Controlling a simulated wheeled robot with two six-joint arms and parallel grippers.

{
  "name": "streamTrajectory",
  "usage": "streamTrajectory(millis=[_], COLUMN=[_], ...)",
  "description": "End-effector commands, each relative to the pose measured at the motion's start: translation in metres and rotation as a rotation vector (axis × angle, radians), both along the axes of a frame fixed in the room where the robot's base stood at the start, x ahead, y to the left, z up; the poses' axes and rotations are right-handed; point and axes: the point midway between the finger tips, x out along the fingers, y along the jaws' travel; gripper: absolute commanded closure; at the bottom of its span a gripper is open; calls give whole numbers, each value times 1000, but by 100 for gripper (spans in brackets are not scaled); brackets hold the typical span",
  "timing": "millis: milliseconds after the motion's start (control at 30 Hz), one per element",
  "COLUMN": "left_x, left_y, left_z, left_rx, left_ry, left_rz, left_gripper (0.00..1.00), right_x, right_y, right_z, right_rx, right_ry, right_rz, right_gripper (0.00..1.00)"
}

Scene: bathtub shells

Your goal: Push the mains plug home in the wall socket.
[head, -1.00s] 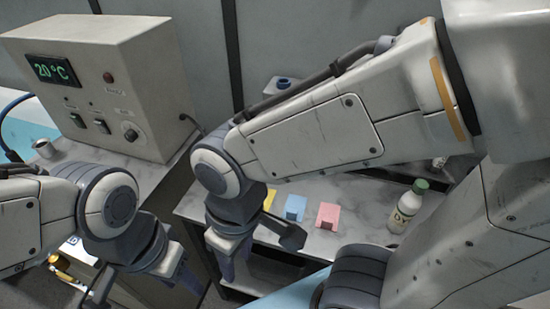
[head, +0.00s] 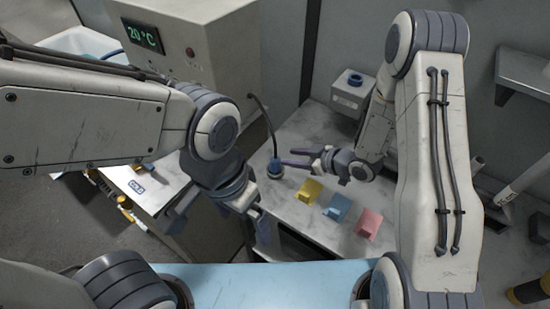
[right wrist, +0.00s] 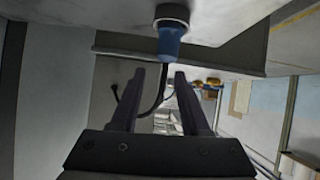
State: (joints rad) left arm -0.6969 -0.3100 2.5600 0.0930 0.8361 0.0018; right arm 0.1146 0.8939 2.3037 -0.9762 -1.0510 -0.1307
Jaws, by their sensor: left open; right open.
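A blue plug-like piece (head: 275,168) with a dark cable (head: 265,120) stands on the grey worktop, with a pale ring low on it. In the right wrist view a blue piece (right wrist: 170,42) in a dark collar shows just past my fingertips. I cannot tell whether it is fully seated. My right gripper (head: 290,158) is open, its fingers pointing left at the blue piece; it also shows in the right wrist view (right wrist: 160,72), with nothing between the fingers. My left gripper (head: 217,228) is open and empty, low and left of the worktop. I cannot clearly identify a wall socket.
A grey control box (head: 215,50) with a 20 °C display stands at the back left. Yellow (head: 308,190), blue (head: 337,207) and pink (head: 369,223) blocks lie right of the plug. A grey box with a blue ring (head: 354,80) stands behind. A shelf (head: 522,75) juts out at right.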

Motion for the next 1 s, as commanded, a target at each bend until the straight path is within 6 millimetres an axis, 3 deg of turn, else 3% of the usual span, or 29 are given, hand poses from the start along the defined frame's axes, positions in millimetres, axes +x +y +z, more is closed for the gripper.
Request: streamTrajectory(millis=[233,400,633,867,1000], left_x=[0,0,0,0,0], left_y=[0,0,0,0,0], left_z=[11,19,25,47,50], left_rx=[0,0,0,0,0], left_ry=[0,0,0,0,0], left_rz=[0,1,1,-1,-2], left_gripper=[0,0,0,0,0], right_x=[-6,8,19,36,45], right_y=[4,25,40,63,74], right_z=[1,-8,-17,-27,-35], right_rx=[164,169,167,167,167], right_ry=[-41,-42,-42,-41,-42], right_rz=[21,24,21,22,20], right_gripper=[54,54,54,54,54])
